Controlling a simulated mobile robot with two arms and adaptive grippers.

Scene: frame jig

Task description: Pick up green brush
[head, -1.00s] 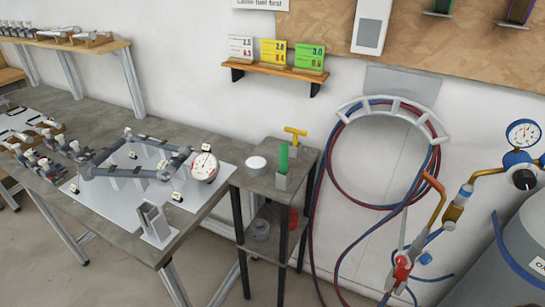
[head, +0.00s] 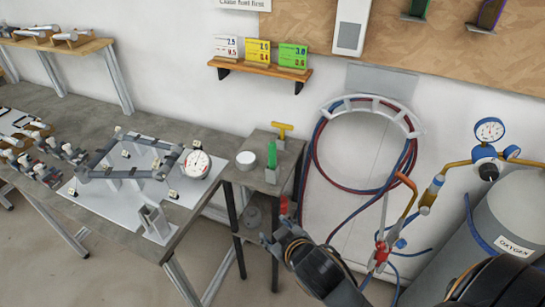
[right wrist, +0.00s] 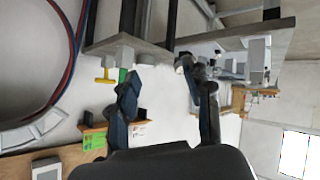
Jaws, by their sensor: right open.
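The green brush (head: 271,155) stands upright in a small grey holder (head: 271,175) on the small side table (head: 240,180). In the right wrist view, which looks upside down, the green brush (right wrist: 122,75) shows partly behind one finger. My right gripper (head: 277,229) is in front of the side table, below the brush in the picture and apart from it. Its fingers are spread in the wrist view (right wrist: 158,76), with nothing held between them. My left gripper is not in view.
A yellow T-handled tool (head: 282,130) and a white round container (head: 246,160) stand near the brush. The workbench with a frame jig and dial gauge (head: 197,164) is to the left. Hoses (head: 318,165) and an oxygen cylinder (head: 515,215) are to the right.

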